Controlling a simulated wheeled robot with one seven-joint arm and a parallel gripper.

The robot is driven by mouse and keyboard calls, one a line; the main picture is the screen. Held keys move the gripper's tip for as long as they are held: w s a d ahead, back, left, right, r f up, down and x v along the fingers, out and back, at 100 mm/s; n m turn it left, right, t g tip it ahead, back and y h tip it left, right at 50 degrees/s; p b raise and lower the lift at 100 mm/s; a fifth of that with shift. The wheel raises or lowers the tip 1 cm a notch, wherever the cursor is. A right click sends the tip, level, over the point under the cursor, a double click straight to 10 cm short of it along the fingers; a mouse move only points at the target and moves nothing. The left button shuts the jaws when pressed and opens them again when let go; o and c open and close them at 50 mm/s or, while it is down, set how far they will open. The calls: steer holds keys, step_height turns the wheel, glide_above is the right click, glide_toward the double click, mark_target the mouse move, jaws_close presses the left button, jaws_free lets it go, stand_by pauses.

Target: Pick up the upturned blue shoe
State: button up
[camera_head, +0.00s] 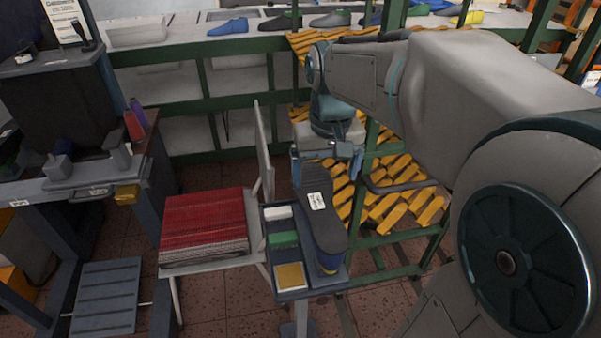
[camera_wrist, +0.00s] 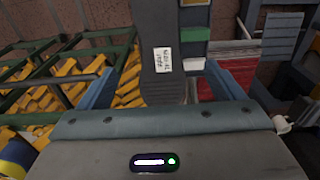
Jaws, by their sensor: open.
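The upturned shoe (camera_head: 322,228) lies on a small stand, its dark grey sole facing up with a white label on it. A blue edge shows along its side in the head view. In the wrist view its sole (camera_wrist: 167,35) runs between my fingers, label in view. My gripper (camera_head: 327,172) is open over the far end of the shoe, one blue finger on each side. In the wrist view the gripper (camera_wrist: 160,72) shows gaps between both fingers and the sole. I cannot tell how far down the fingers reach beside the shoe.
A chair with a red-topped stack (camera_head: 204,226) stands to the left. A green-framed rack with yellow slats (camera_head: 400,206) is close on the right. Several shoes line the shelf behind.

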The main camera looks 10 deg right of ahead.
mark_target(319, 205)
steer(key=shift+g, duration=0.3)
steer(key=w+f, duration=0.1)
steer(key=f, duration=0.3)
steer(key=w+f, duration=0.1)
steer(key=f, duration=0.4)
steer(key=w+f+b, duration=0.1)
steer(key=f, duration=0.3)
steer(key=shift+w+f, duration=0.1)
steer(key=shift+f, duration=0.15)
steer(key=shift+c, duration=0.3)
steer(key=shift+w+r, duration=0.1)
steer(key=c, duration=1.6)
